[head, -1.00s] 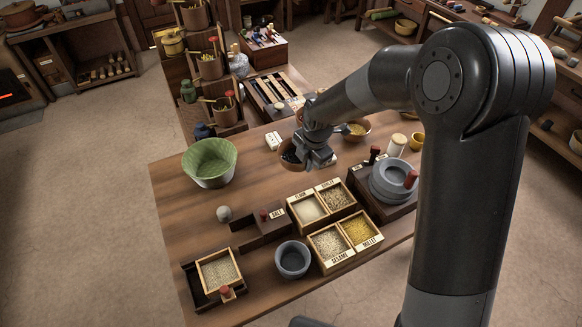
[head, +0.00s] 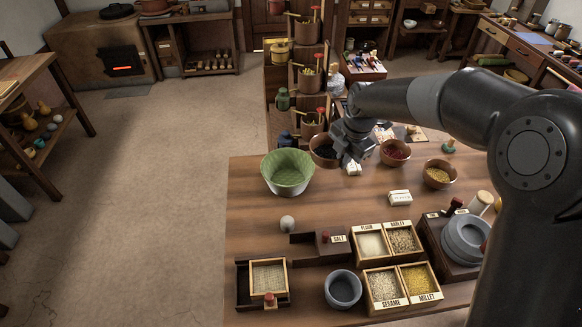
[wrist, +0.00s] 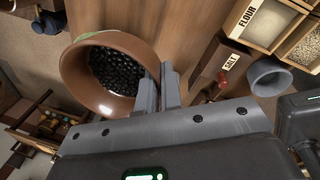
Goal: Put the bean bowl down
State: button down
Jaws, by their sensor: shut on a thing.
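The bean bowl (head: 323,152) is a brown bowl filled with dark beans, near the far edge of the table, behind and right of the green basin (head: 287,175). My gripper (head: 346,152) is at its right side. In the wrist view the bean bowl (wrist: 88,66) is large, and my gripper (wrist: 160,92) is shut on its near wall, one finger inside and one outside. The bowl appears held above the tabletop, though the gap beneath it is hard to judge. Part of its right side is hidden by my gripper in the head view.
A bowl of red contents (head: 395,153) and a bowl of yellow contents (head: 439,175) stand right. White label blocks (head: 400,198) lie near them. A shelf stand with pots (head: 308,75) rises behind. Grain boxes (head: 372,243) fill the front; bare wood lies around the middle (head: 340,205).

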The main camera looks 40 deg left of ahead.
send_over(298, 185)
jog(key=f, duration=0.6)
jog(key=shift+w+a+f, duration=0.2)
jog(key=shift+w+f, duration=0.1)
jog(key=shift+f, duration=2.05)
jog(key=shift+f, duration=0.1)
jog(key=shift+d+f, duration=0.1)
jog(key=shift+f, duration=0.45)
jog(key=c, duration=1.6)
grip_release()
jog(key=shift+d+f, duration=0.1)
jog(key=shift+f, duration=0.05)
jog(key=shift+r, duration=0.5)
notch_tip(298, 185, up, 12)
jog(key=d, duration=0.1)
jog(key=shift+s+d+r, duration=0.15)
jog(key=shift+d+r, duration=0.05)
jog(key=shift+d, duration=0.15)
